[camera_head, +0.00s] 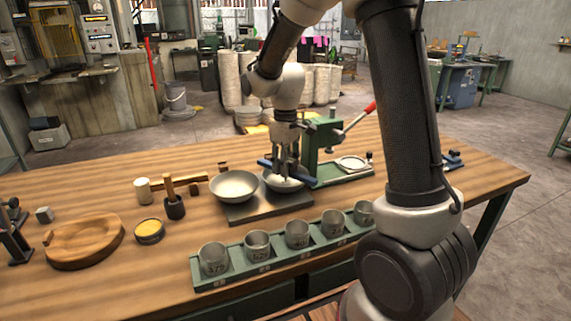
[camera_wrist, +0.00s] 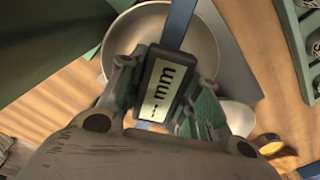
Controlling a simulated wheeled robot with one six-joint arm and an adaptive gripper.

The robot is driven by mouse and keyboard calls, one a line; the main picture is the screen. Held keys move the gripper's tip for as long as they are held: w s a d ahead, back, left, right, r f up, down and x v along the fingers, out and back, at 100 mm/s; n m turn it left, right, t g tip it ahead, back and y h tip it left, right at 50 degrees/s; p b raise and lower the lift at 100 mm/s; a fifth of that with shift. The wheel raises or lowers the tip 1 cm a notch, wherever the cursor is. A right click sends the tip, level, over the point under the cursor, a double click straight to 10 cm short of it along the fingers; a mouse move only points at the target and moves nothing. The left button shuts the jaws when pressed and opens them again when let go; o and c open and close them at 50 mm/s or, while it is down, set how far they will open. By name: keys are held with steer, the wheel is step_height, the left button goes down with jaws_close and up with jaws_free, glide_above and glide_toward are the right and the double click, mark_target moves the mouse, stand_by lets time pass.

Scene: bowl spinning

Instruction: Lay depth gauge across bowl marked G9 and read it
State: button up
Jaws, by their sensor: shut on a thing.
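My gripper (camera_head: 286,158) is shut on the depth gauge, which has a blue bar (camera_head: 271,165) and a dark body with a pale display (camera_wrist: 163,90). The display shows "mm" and a dash-like mark, with no number I can make out. The gauge is over the right-hand metal bowl (camera_head: 284,187), its bar spanning the bowl. In the wrist view this bowl (camera_wrist: 204,48) lies below the gauge. I cannot tell whether the bar touches the rim. A second bowl (camera_head: 234,186) stands to the left. No G9 mark is legible on either bowl.
Both bowls stand on a dark plate (camera_head: 268,211). A green rack (camera_head: 228,276) with several metal cups is in front. A green press (camera_head: 318,150) with a red-tipped lever stands close behind and right. A mallet, yellow tin (camera_head: 149,231) and wooden block (camera_head: 85,243) lie left.

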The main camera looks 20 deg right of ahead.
steer(key=o, duration=1.3)
steer(key=shift+c, duration=0.2)
step_height(320, 180, up, 12)
